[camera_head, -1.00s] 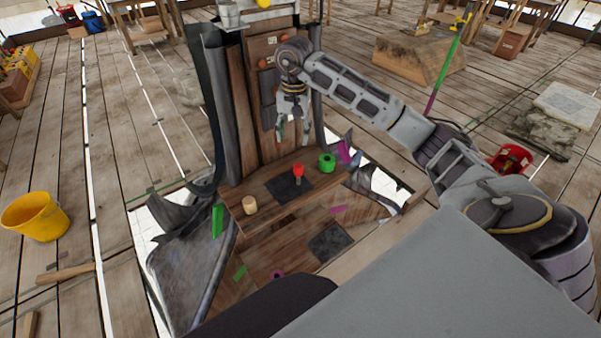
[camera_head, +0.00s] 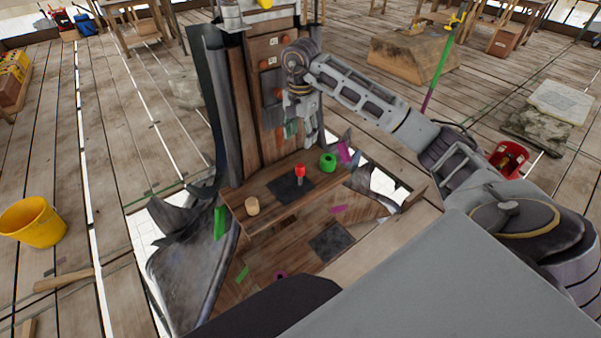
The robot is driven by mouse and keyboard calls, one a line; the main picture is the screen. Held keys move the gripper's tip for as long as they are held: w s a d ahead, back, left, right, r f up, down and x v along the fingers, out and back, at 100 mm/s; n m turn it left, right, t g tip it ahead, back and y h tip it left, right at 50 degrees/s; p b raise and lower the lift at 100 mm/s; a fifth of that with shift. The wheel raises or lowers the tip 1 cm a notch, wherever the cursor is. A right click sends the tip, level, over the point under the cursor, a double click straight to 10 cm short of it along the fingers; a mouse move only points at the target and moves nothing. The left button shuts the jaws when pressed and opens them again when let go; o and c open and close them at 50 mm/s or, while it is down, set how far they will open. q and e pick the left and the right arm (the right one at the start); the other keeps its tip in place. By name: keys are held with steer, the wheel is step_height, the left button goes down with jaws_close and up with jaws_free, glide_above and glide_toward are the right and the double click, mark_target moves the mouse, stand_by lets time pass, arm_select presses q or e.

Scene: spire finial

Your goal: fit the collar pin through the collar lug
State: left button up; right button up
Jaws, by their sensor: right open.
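A pin with a red head (camera_head: 300,171) stands upright on a dark square pad (camera_head: 283,190) on the wooden ledge; I take it for the collar pin. My right gripper (camera_head: 301,135) points down in front of the upright wooden panel, above and behind the red pin as seen here. It is open, with nothing seen between its fingers, and apart from the pin. A green ring-shaped piece (camera_head: 328,162) and a pale wooden cylinder (camera_head: 252,206) are on the same ledge. I cannot make out the collar lug for certain. My left gripper is out of view.
The wooden panel (camera_head: 265,85) rises behind the ledge, with dark sheeting (camera_head: 203,90) at its left. Openings in the floor flank the ledge. A yellow bucket (camera_head: 33,222) stands left and a red bucket (camera_head: 509,158) right. Open planks lie at left.

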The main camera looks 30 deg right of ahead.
glide_above(300, 165)
steer(key=shift+w+d+f, duration=0.1)
steer(key=shift+f, duration=1.65)
steer(key=shift+d+f, duration=0.1)
steer(key=shift+f, duration=2.3)
steer(key=shift+f+p, duration=0.15)
steer(key=shift+p, duration=0.15)
steer(key=shift+f, duration=0.35)
steer(key=shift+s+a+f+p, duration=0.1)
steer(key=shift+f+p, duration=0.05)
steer(key=shift+f, duration=0.3)
steer(key=shift+s+a+f+p, duration=0.1)
steer(key=shift+f+p, duration=0.05)
steer(key=shift+f, duration=1.65)
steer(key=c, duration=0.6)
jaws_close()
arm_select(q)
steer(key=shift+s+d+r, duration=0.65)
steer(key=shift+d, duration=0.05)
